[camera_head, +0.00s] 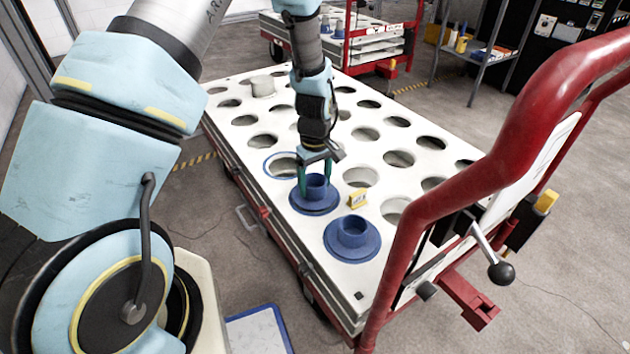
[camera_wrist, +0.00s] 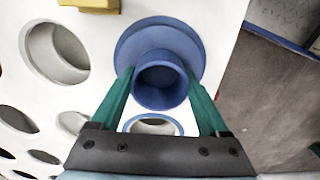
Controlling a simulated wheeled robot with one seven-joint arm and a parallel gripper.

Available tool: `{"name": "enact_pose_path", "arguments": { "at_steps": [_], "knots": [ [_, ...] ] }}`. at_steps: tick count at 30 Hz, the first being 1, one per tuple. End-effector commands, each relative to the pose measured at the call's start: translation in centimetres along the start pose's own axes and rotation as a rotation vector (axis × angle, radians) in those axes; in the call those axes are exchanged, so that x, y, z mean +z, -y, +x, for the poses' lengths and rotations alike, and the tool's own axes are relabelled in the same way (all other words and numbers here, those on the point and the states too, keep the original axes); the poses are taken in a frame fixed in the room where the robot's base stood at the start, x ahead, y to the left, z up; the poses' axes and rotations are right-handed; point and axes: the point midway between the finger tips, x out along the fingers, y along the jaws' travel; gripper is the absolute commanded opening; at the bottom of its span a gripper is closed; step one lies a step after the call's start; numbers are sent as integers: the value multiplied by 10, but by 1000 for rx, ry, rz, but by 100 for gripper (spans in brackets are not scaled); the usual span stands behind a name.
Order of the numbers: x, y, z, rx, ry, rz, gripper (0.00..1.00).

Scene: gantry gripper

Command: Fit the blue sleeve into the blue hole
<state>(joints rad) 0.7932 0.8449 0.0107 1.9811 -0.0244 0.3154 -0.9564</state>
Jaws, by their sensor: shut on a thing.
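My gripper (camera_head: 315,180) has its green fingers closed on the collar of a blue sleeve (camera_head: 314,207), which has a wide round flange. The sleeve is upright at the near left part of the white perforated top (camera_head: 240,150); I cannot tell whether its flange touches the surface. The wrist view shows the sleeve (camera_wrist: 162,98) between the two fingertips (camera_wrist: 160,78). An empty hole with a blue ring (camera_head: 283,165) lies just behind the held sleeve, and also shows in the wrist view (camera_wrist: 152,126). A second blue sleeve (camera_head: 352,238) stands at the near corner.
A small yellow block (camera_head: 357,199) lies right of the held sleeve. A light grey sleeve (camera_head: 263,86) stands at the far left of the top. Several other holes are empty. A thick red rail (camera_head: 480,165) rises along the right side.

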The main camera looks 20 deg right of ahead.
Motion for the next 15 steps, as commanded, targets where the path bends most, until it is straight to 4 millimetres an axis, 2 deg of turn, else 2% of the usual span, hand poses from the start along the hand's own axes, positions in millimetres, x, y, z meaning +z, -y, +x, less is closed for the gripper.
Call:
{"name": "enact_pose_path", "arguments": {
  "at_steps": [13, 14, 15],
  "knots": [
    [0, 0, 11, 0, -1, 0, 8],
    [0, 0, 10, 1, -1, 0, 82],
    [0, 0, 10, 1, -1, 0, 86]
  ]
}}
